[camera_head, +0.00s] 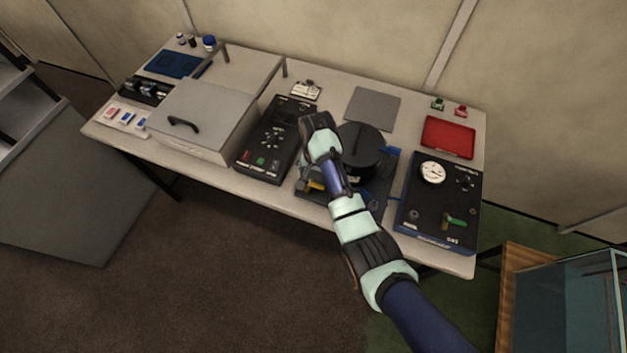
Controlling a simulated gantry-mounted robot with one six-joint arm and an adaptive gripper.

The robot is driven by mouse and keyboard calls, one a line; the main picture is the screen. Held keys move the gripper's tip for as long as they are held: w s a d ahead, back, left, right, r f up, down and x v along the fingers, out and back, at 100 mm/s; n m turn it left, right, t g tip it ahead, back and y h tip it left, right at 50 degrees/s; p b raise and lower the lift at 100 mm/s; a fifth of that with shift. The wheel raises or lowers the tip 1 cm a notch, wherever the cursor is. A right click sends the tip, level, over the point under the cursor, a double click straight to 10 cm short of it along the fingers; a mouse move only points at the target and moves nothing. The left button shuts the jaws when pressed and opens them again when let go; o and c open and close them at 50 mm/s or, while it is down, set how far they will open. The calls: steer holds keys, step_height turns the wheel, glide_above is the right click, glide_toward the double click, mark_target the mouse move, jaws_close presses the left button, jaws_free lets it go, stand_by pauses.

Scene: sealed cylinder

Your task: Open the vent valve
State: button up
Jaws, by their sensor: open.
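A black round cylinder (362,150) stands on a dark base (372,190) near the table's middle right. A yellow handle (315,185) sits at the base's front left, partly behind my arm. A blue-edged panel (428,208) to the right carries a white gauge (432,172) and a green valve handle (456,221). I cannot read which handle is marked as the vent. My gripper (306,126) is over the table, left of the cylinder and near the black control panel's right edge. It is small and dark; its jaws are open, with no held object visible. My arm hides part of the base.
A black control panel (270,143) and a grey lidded box (203,116) lie to the left. A grey mat (372,108) and a red tray (448,137) are behind. A glass tank (575,300) stands at the lower right. The grey mat is bare.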

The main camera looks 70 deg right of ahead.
mark_target(316, 185)
step_height(316, 185, down, 4)
steer(key=shift+f+b, duration=0.25)
steer(key=shift+b, duration=0.1)
steer(key=c, duration=1.1)
